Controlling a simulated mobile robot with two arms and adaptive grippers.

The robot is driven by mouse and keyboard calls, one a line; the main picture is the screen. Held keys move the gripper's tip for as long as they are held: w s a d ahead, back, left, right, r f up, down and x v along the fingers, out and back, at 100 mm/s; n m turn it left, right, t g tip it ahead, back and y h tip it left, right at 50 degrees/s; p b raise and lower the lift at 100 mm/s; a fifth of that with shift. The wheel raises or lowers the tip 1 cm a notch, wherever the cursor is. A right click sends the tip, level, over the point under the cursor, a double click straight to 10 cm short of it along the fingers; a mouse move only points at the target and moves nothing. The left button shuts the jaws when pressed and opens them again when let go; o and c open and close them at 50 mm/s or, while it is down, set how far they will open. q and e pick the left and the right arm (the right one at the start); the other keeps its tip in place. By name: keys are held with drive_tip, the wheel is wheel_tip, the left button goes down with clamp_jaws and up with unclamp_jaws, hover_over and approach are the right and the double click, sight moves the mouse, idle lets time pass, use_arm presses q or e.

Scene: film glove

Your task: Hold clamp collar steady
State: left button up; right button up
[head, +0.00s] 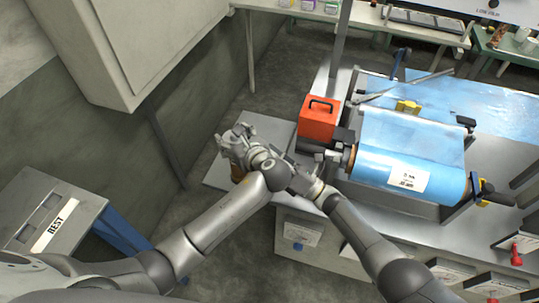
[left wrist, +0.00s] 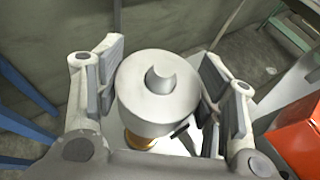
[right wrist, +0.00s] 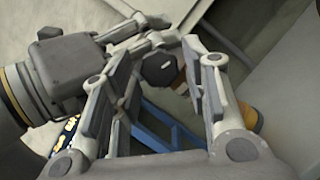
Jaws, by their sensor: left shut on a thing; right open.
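In the head view my left gripper (head: 238,147) is over the small grey table left of the orange box; the collar is hard to make out there. A brass-coloured piece (left wrist: 138,140) shows below the collar. My right gripper (right wrist: 160,62) is open, with a dark faceted knob (right wrist: 158,70) showing between its fingers. Whether they touch it I cannot tell. The left gripper's fingers are close beyond it.
An orange box (head: 318,120) with a black handle stands right of the grippers. Bare floor (head: 270,75) lies behind the small table.

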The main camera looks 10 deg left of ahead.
drive_tip(key=shift+a, duration=0.15)
drive_tip(key=c, duration=0.7)
drive_tip(key=shift+r+m+t+h, duration=0.1)
drive_tip(key=shift+m+t+h, duration=0.3)
drive_tip(key=shift+m, duration=1.05)
drive_tip(key=shift+m+t+h, duration=0.1)
drive_tip(key=shift+m+h, duration=0.6)
drive_tip(key=shift+m, duration=0.75)
drive_tip(key=shift+c, duration=0.3)
drive_tip(key=o, duration=0.8)
drive_tip(key=shift+c, duration=0.2)
